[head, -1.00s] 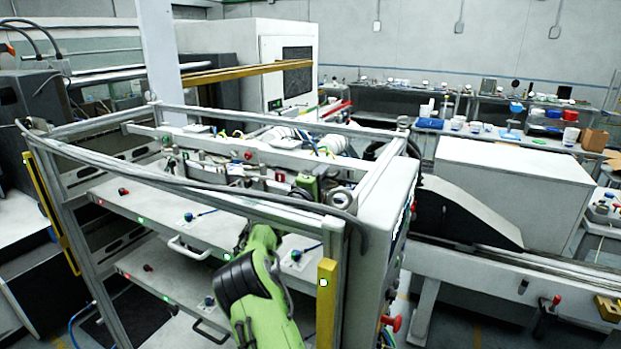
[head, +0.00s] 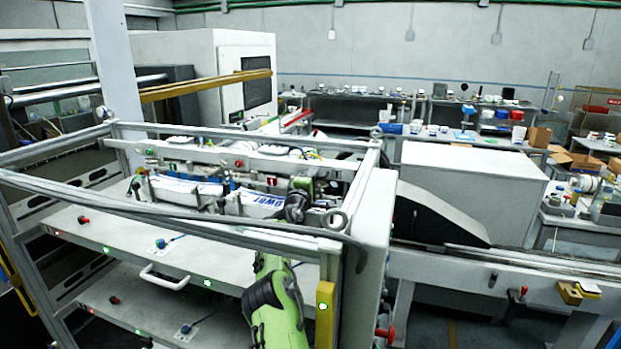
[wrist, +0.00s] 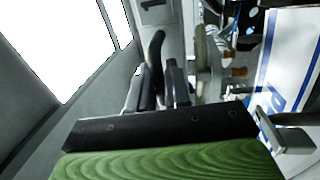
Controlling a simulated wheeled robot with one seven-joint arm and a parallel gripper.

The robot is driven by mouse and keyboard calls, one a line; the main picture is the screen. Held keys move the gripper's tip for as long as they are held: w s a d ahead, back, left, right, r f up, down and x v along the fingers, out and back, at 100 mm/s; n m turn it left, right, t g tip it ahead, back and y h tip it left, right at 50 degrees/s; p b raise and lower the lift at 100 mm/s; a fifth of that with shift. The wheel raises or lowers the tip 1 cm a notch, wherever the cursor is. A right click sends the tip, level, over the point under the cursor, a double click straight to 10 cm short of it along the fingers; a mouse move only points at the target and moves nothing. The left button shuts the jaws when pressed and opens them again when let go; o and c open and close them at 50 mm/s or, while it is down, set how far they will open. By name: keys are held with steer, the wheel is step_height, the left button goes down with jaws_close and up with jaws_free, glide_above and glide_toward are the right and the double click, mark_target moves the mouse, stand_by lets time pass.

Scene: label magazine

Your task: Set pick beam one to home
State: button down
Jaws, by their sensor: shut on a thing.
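My gripper (wrist: 163,85) shows in the wrist view as dark fingers closed together beyond the black and green wrist body. In the head view my gripper (head: 298,200) is inside the right end of the label magazine frame (head: 300,240), near its top. It is shut on a small part that looks to belong to pick beam one; the fingers hide most of it. In the wrist view a grey bar with brown cup-like tips (wrist: 238,72) lies just right of the fingers. I cannot tell the beam's exact position.
White and blue label stacks (head: 185,190) lie in the magazine; one also shows close on the right in the wrist view (wrist: 285,65). A grey side panel (head: 368,235) stands right of my arm. Shelves are below.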

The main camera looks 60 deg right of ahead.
steer(key=c, duration=1.3)
jaws_free()
steer(key=shift+r, duration=0.15)
steer(key=shift+o, duration=0.2)
steer(key=shift+a, duration=0.1)
steer(key=shift+f, duration=0.2)
steer(key=b+v, duration=0.8)
steer(key=v, duration=0.7)
steer(key=shift+a, duration=0.35)
steer(key=shift+s, duration=0.1)
